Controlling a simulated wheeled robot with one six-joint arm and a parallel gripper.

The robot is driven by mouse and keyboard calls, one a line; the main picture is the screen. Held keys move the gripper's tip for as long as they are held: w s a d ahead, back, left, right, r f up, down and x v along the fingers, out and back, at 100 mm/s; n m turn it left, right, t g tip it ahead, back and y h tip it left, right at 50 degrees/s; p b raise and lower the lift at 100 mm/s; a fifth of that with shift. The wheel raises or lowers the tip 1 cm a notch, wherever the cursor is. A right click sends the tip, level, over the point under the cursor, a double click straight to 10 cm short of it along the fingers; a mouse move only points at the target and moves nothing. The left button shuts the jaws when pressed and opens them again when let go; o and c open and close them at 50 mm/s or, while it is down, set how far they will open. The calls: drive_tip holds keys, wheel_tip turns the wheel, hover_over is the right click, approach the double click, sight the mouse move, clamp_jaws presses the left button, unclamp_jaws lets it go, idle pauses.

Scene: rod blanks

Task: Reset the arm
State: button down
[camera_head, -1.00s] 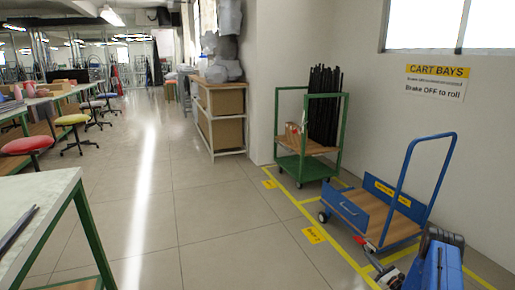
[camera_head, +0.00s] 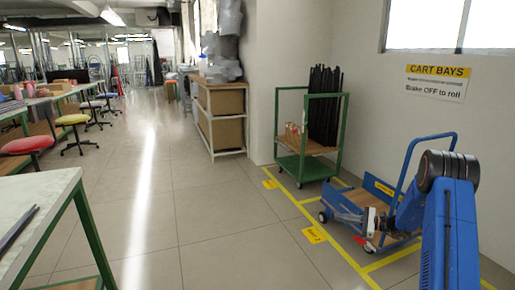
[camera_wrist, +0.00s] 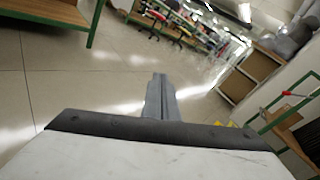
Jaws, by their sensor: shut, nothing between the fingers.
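My arm is blue with a dark joint and is raised at the right of the head view, folded in front of the blue cart. My gripper (camera_head: 371,222) is in front of the cart's wooden deck, and it is small there. In the wrist view my gripper (camera_wrist: 159,80) points out over the floor with its grey fingers together and nothing between them. The blue cart (camera_head: 412,153) has a tall push handle and is partly hidden behind my arm. I cannot tell whether the gripper touches the cart.
A green cart (camera_head: 313,168) with dark rods stands behind the blue cart, in bays marked by yellow lines (camera_head: 350,264). A worktable (camera_head: 40,205) with green legs stands at the left. A shelf (camera_head: 222,115) stands against the wall. The floor (camera_head: 205,215) between is clear.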

drive_tip(key=s+a+r+n+g+h, duration=0.25)
drive_tip(key=s+a+r, duration=0.3)
drive_tip(key=s, duration=0.35)
drive_tip(key=s+a+r+n+g+h, duration=0.1)
drive_tip(key=s+a+r+n+g, duration=0.1)
drive_tip(key=s+a+r+n, duration=0.45)
drive_tip(key=s+a+r+n+g+h, duration=0.1)
drive_tip(key=s+a+r+g+h, duration=0.15)
drive_tip(key=s+r, duration=0.65)
drive_tip(key=s+d+n+t+h, duration=0.2)
drive_tip(key=s+n+h, duration=0.2)
drive_tip(key=s, duration=1.2)
drive_tip(key=s+d+n+t+h, duration=0.2)
drive_tip(key=s+n+h, duration=0.3)
drive_tip(key=s, duration=1.1)
drive_tip(key=shift+s+d+r, duration=0.15)
drive_tip(key=shift+d+r, duration=0.25)
